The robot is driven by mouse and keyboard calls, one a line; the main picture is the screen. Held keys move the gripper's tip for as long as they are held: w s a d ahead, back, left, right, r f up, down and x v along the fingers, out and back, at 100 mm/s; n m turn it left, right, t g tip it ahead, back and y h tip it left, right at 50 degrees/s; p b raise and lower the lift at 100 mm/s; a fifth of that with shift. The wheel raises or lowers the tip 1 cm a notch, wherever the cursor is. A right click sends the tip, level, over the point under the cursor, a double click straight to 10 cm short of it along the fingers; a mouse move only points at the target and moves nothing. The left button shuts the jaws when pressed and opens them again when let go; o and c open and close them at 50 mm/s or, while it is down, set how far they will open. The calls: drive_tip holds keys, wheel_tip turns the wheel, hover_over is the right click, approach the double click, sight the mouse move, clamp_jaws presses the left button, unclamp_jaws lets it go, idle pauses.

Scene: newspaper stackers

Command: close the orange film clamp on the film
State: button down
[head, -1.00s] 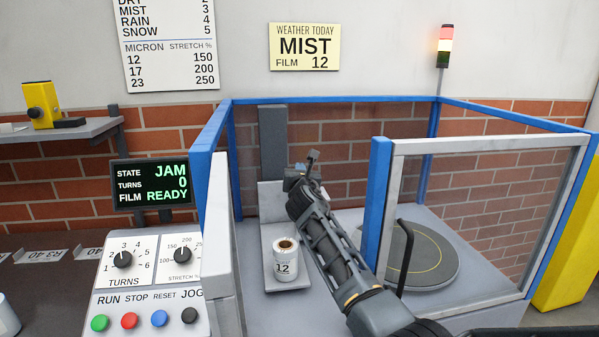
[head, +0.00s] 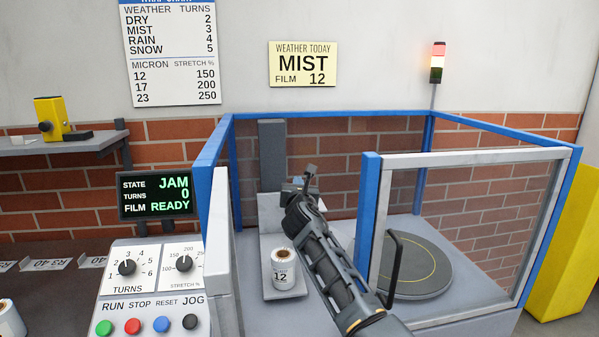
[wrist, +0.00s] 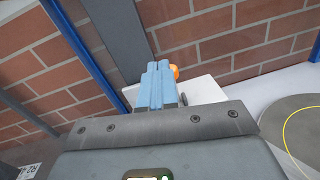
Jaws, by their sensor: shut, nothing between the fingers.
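A small orange piece (wrist: 174,72), probably the film clamp, shows just behind the blue fingertips of my gripper (wrist: 158,68) in the wrist view. Most of it is hidden by the fingers, so I cannot tell whether it is open or shut. The fingers are together and empty, in front of a pale plate (wrist: 205,90). In the head view my gripper (head: 308,178) is inside the blue-framed enclosure, above and behind a white film roll (head: 284,272) marked 12. The roll stands upright on a grey ledge. No orange clamp can be made out in the head view.
A grey post (head: 272,150) rises behind my gripper. A round turntable (head: 425,268) lies to the right, behind a framed clear panel (head: 480,225) with a black handle (head: 392,270). The control panel (head: 150,285) is at left; the display (head: 156,195) reads JAM.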

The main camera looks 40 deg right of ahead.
drive_tip(key=s+a+r, duration=0.4)
drive_tip(key=r, duration=0.1)
drive_tip(key=shift+s+r+p, duration=0.15)
drive_tip(key=shift+r+p, duration=0.25)
idle(0.3)
